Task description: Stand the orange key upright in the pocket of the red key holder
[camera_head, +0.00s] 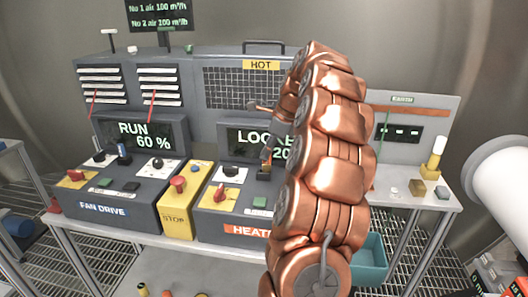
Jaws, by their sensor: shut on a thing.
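My copper-coloured arm rises through the middle of the view and bends over so that its end hangs in front of the heater console. My gripper (267,152) is small and partly hidden by the arm, at the lower right of the heater display. It is shut on the orange key, of which I can make out little more than a small orange-brown patch. A small dark block sits on the console just below the gripper; I cannot tell whether they touch. I cannot make out the red key holder; the arm covers part of the console.
The fan drive console (105,205) stands at left, with a yellow stop box (180,222) beside it and the heater console (222,225) to the right. Knobs and buttons stick up from them. A teal bin (371,262) is below the right side. A yellow-and-white lamp (434,158) stands at right.

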